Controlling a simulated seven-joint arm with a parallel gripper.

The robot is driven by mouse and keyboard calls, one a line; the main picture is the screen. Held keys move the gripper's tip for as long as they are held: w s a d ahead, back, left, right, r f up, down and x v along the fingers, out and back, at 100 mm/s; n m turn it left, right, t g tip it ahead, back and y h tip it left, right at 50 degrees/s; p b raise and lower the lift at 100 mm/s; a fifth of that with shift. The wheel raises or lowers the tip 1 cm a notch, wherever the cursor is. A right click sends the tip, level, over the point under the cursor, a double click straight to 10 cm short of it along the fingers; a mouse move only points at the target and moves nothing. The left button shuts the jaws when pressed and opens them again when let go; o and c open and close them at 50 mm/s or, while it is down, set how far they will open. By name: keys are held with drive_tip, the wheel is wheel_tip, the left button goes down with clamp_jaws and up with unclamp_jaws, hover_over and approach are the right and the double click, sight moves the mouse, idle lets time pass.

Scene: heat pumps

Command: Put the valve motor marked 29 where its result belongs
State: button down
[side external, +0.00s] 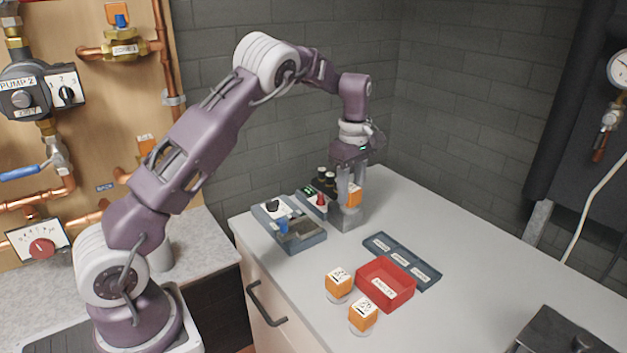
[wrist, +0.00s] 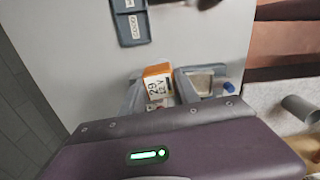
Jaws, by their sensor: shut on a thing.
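The orange and white valve motor marked 29 (wrist: 157,82) sits between the fingers of my gripper (wrist: 158,90) in the wrist view; its label also reads 12 V. In the side view my gripper (side external: 351,196) is shut on this motor (side external: 353,197), upright over a grey block (side external: 347,218) at the back of the counter. I cannot tell whether the motor touches the block. A blue-grey tray (side external: 378,246) with several labelled compartments lies to the right, and shows in the wrist view (wrist: 121,31). Its labels are too small to read surely.
A red labelled bin (side external: 400,297) stands in front of the tray. Two other orange-topped motors (side external: 339,283) (side external: 363,314) stand left of it.

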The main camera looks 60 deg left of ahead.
drive_tip(key=shift+m, duration=0.3)
drive_tip(key=shift+w+d+f, duration=0.8)
drive_tip(key=shift+d+f, duration=0.25)
drive_tip(key=shift+d, duration=0.25)
drive_tip(key=shift+w+d+f, duration=0.75)
drive_tip(key=shift+d+f, duration=0.25)
drive_tip(key=shift+d, duration=0.3)
drive_tip(key=shift+w+d+f, duration=0.8)
drive_tip(key=shift+d+f, duration=0.25)
drive_tip(key=shift+d, duration=0.25)
drive_tip(key=shift+f, duration=1.15)
drive_tip(key=c, duration=0.8)
unclamp_jaws()
wheel_tip(320, 180, up, 7)
